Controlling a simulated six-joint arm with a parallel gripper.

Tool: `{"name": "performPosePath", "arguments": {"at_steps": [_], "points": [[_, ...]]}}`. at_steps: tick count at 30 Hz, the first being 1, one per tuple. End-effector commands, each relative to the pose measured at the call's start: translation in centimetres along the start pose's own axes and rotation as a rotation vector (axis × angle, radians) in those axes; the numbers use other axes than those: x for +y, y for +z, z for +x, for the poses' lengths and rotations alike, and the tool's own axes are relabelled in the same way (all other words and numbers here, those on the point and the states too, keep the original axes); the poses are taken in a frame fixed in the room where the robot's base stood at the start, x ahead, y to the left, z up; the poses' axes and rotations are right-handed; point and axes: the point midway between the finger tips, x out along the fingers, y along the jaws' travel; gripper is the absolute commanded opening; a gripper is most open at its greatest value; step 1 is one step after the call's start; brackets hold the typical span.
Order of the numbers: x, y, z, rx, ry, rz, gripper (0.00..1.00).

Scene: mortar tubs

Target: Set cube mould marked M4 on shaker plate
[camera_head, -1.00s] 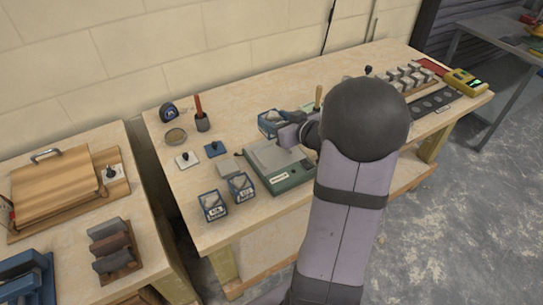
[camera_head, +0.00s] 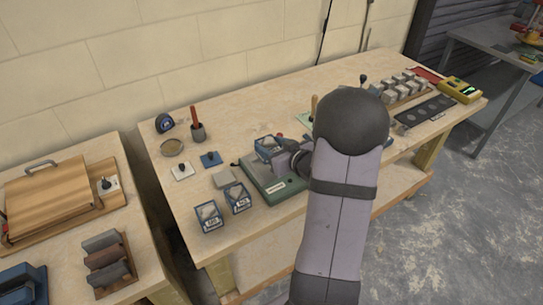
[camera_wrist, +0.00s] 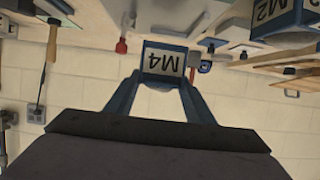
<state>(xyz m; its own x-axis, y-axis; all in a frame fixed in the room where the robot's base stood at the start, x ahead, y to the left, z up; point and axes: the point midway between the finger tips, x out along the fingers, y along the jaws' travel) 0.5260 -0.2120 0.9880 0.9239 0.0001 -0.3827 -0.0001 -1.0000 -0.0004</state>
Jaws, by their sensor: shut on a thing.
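The cube mould marked M4 (camera_wrist: 164,62) is a blue-framed block with a white label, held between the two fingers of my gripper (camera_wrist: 158,88); its label reads upside down in the wrist view. In the head view the mould (camera_head: 266,145) is at the back edge of the shaker plate (camera_head: 256,176), a grey top on a green base. I cannot tell whether it touches the plate. My gripper (camera_head: 281,157) is shut on its right side, and my arm hides part of the shaker.
Two similar moulds (camera_head: 209,215) (camera_head: 237,197) stand at the table's front left. The wrist view shows one marked M2 (camera_wrist: 277,18). A grey plate (camera_head: 224,178), blue pad (camera_head: 211,159) and white pad (camera_head: 182,171) lie left of the shaker. A rack of grey cubes (camera_head: 405,86) stands far right.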

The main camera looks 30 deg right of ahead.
Motion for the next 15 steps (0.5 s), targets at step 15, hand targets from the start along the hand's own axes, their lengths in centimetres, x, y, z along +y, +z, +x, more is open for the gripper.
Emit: {"name": "performPosePath", "arguments": {"at_steps": [15], "points": [[0.0, 3.7, 1.6, 0.003, 0.0, -0.001, 0.14]]}}
